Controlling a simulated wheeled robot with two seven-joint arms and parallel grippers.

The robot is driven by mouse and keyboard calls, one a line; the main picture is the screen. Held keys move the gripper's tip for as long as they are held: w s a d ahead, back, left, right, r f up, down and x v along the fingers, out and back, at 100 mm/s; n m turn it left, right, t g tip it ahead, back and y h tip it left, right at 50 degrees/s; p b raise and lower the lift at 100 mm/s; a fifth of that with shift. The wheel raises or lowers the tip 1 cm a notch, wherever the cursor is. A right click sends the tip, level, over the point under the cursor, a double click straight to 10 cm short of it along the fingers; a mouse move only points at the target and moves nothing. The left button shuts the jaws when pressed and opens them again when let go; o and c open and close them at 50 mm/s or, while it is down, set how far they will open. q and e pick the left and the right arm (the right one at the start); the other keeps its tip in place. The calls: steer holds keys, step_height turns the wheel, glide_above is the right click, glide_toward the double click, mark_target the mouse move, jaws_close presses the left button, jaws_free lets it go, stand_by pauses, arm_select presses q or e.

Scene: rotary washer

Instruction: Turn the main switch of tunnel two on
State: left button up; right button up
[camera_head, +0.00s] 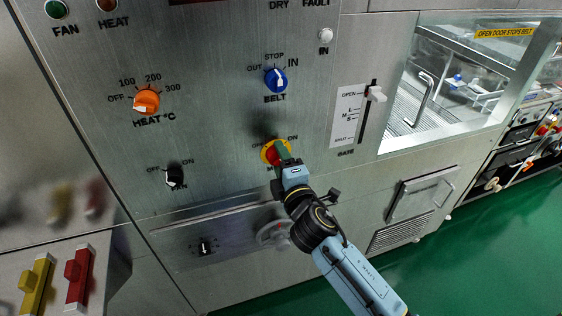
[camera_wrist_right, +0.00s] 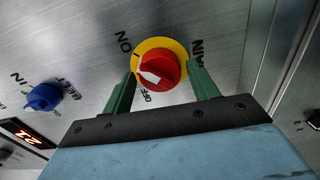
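The main switch, a red knob on a round yellow plate (camera_head: 268,154), is on the steel panel in the head view, partly hidden by my right gripper (camera_head: 284,150). In the right wrist view the red knob (camera_wrist_right: 158,65) sits on its yellow plate (camera_wrist_right: 178,48), with ON and OFF labels and MAIN lettering beside it. Its white mark is on the side towards the OFF label; its exact setting is hard to tell. The two green fingers of my right gripper (camera_wrist_right: 163,72) stand apart on either side of the knob, with no clear grip on it. My left gripper is not in view.
Around the switch are a blue belt knob (camera_head: 276,80), an orange heat knob (camera_head: 146,101), a black fan knob (camera_head: 175,177) and the gate slider (camera_head: 375,94). A protruding ledge (camera_head: 220,211) lies below. The green floor (camera_head: 480,245) is open at right.

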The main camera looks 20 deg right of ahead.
steer(key=shift+o, duration=0.8)
steer(key=s+b, duration=0.1)
steer(key=s, duration=1.2)
steer(key=shift+s+d, duration=0.2)
steer(key=shift+d, duration=0.05)
steer(key=s+d+f+m+g+b, duration=0.1)
steer(key=s+f+m+g, duration=0.25)
steer(key=f, duration=1.35)
steer(key=s+d+f+m+g, duration=0.15)
steer(key=s+f+g, duration=0.3)
steer(key=f, duration=1.25)
steer(key=s+d+f+m+g, duration=0.2)
steer(key=s+f+m+g, duration=0.1)
steer(key=s+f, duration=0.4)
steer(key=s+d+f+m+g+b, duration=0.1)
steer(key=s+d+f+m+g, duration=0.1)
steer(key=s+f, duration=0.5)
steer(key=s+d+f+m+g, duration=0.2)
steer(key=s+f+m+g, duration=0.2)
steer(key=s, duration=1.1)
step_height(320, 180, down, 3)
steer(key=shift+d+r+m+h, duration=0.1)
steer(key=shift+d+m+h, duration=0.2)
steer(key=shift+m, duration=0.6)
